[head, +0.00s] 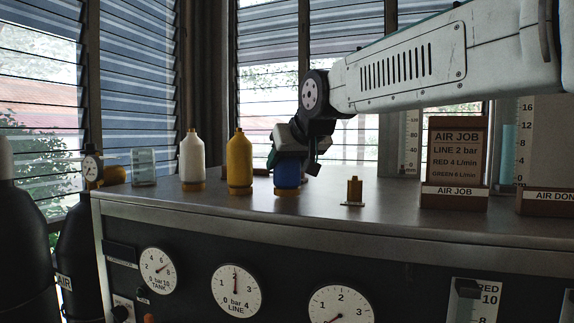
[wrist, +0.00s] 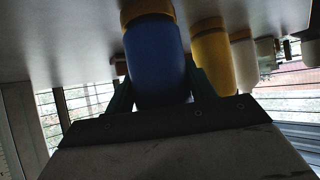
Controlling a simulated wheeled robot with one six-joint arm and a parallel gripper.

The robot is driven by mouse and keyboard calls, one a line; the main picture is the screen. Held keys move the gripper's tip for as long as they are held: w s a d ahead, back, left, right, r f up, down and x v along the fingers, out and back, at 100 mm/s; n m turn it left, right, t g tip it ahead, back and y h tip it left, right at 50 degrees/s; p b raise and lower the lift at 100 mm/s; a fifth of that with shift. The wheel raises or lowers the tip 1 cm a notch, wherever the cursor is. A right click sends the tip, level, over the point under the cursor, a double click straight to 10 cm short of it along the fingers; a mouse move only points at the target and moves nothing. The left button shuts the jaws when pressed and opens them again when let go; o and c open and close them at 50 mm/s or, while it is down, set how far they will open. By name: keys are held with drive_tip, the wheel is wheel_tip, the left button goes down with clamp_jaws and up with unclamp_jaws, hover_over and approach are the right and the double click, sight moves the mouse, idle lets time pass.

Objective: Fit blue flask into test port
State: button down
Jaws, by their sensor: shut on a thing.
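The blue flask (head: 287,174) is at the bench top, upright, with a yellow-brown band at its base. My gripper (head: 288,157) reaches down from above and is shut on it, covering its upper part. In the wrist view the blue flask (wrist: 155,62) sits between the two dark green fingers. Its base is at or very near the bench surface; I cannot tell whether it touches. A small brass fitting (head: 354,190), which looks like the test port, stands on the bench to the right of the flask. Its small label is too small to read.
A yellow flask (head: 239,165) and a white flask (head: 192,161) stand to the left of the blue one. An AIR JOB sign (head: 455,160) stands right of the fitting. The bench top (head: 390,215) is clear between them. Dark cylinders (head: 28,245) stand at far left.

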drive_tip(key=shift+r, duration=2.15)
drive_tip(key=shift+a, duration=0.1)
